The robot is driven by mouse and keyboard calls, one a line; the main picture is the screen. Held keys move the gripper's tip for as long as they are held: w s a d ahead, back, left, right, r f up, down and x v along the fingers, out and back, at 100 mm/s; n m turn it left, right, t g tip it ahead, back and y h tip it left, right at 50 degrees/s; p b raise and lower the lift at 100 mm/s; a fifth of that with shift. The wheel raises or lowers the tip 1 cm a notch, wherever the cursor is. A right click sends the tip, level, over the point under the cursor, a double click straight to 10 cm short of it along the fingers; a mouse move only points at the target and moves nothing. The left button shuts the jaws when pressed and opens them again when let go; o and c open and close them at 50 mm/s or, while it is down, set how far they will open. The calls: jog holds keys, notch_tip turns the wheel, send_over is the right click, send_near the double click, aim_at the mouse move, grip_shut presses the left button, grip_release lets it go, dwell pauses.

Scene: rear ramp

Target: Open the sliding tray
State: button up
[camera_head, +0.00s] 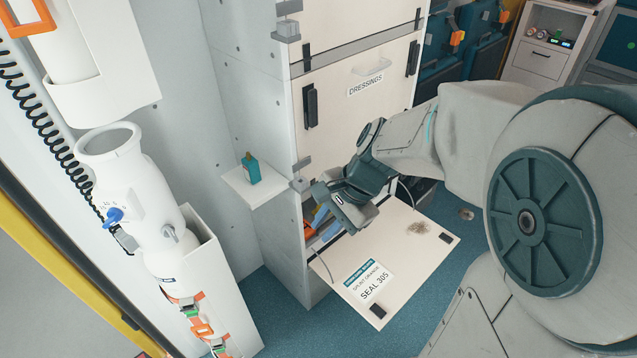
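A white cabinet (352,98) stands in the middle, with a closed upper front marked "DRESSINGS". Low on it, a white panel (404,231) juts out over the floor, with a label reading "SEAL 305" and a dark brownish smudge. I take it for a lowered flap; I cannot tell for sure whether it is the sliding tray. Behind it is an opening with orange (309,230) and blue items partly in sight. My gripper (326,222) is at this opening, above the panel's inner edge. Its fingertips blend with the items, so I cannot tell its opening or any contact.
A small side shelf (238,186) left of the cabinet carries a teal bottle (251,168). A white cylinder (137,190) in a holder with orange straps stands at the left. My arm fills the right side.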

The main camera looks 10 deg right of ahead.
aim_at(324, 228)
jog(key=w+a+f+m+t+y+b, duration=0.15)
jog(key=w+f+m+y+b, duration=0.35)
jog(key=w+f+m+b, duration=0.85)
jog(key=w+d+f+m+t+b, duration=0.2)
jog(key=w+d+f+m+t, duration=0.1)
jog(key=f+m, duration=0.4)
jog(key=w+d+f+m+t+b, duration=0.3)
jog(key=w+d+f+m, duration=0.3)
jog(key=f, duration=0.7)
jog(key=w+d+f+m+t+h+b, duration=0.1)
jog(key=w+d+f+m+t, duration=0.3)
jog(key=f+m, duration=0.5)
jog(key=shift+w+d+f+b, duration=0.15)
jog(key=shift+w+f+b, duration=0.3)
jog(key=shift+w+f, duration=0.15)
jog(key=shift+w+d+f+b, duration=0.15)
jog(key=shift+w+f+b, duration=0.3)
jog(key=shift+w, duration=0.25)
jog(key=shift+w+f+m, duration=0.2)
jog(key=shift+w+m, duration=0.05)
jog(key=b+x, duration=0.4)
jog(key=x, duration=0.8)
jog(key=shift+r, duration=0.15)
jog(key=shift+w+a+b, duration=0.35)
jog(key=shift+w+a, duration=0.1)
jog(key=shift+w, duration=0.15)
